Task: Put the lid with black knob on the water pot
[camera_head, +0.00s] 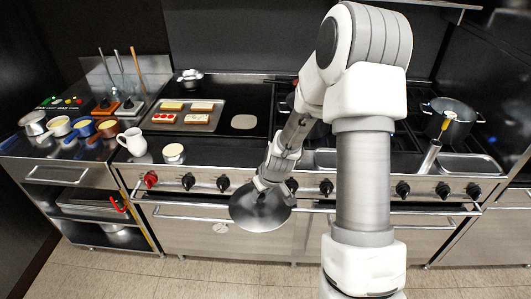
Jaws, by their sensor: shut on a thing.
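A dark round lid (260,212) hangs in front of the stove front, below the counter edge. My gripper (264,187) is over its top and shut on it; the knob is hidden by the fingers. A large dark pot (453,128), which looks like the water pot, stands on the burners at the right.
A tray (213,124) with several food slices lies left of centre. A white pitcher (134,143) and a cream-topped cup (173,153) stand near the front edge. Several pans (58,126) stand far left. My arm hides part of the burners.

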